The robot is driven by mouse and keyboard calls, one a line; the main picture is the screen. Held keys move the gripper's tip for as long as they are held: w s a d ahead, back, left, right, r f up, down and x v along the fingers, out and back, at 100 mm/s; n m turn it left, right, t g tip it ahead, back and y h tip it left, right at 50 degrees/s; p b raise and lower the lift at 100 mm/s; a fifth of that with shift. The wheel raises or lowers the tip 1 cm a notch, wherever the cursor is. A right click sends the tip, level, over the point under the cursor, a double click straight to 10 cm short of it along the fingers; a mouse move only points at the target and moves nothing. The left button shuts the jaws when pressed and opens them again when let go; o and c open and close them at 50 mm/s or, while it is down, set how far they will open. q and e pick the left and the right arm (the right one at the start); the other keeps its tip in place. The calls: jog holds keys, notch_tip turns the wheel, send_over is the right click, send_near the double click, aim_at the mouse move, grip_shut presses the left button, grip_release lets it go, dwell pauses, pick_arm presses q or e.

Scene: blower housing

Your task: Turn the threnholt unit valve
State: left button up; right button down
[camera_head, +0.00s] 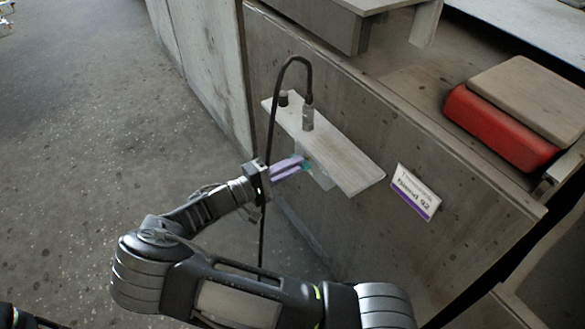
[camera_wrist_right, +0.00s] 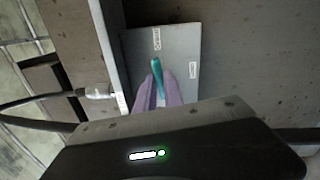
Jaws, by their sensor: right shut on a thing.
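The valve's teal handle (camera_wrist_right: 157,75) sits on a pale grey plate (camera_wrist_right: 182,50) in the right wrist view. The plate carries small white labels. My right gripper (camera_head: 304,164) reaches from the left under a white shelf on the concrete wall. Its purple fingers, also in the right wrist view (camera_wrist_right: 159,90), are shut on the teal handle. In the head view the fingers and the shelf hide most of the handle. My left gripper is not in view.
The white shelf (camera_head: 345,160) juts out just above the gripper. A black cable (camera_head: 271,130) loops from a connector (camera_head: 307,113) on it and hangs by my right wrist. A sign (camera_head: 415,192) is on the wall to the right. A red box (camera_head: 495,130) lies above. Open floor (camera_head: 90,120) is at left.

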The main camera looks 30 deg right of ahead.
jog(key=shift+m, duration=0.8)
jog(key=c, duration=1.5)
grip_release()
jog(key=shift+o, duration=0.2)
jog(key=a, duration=0.7)
jog(key=shift+a, duration=0.4)
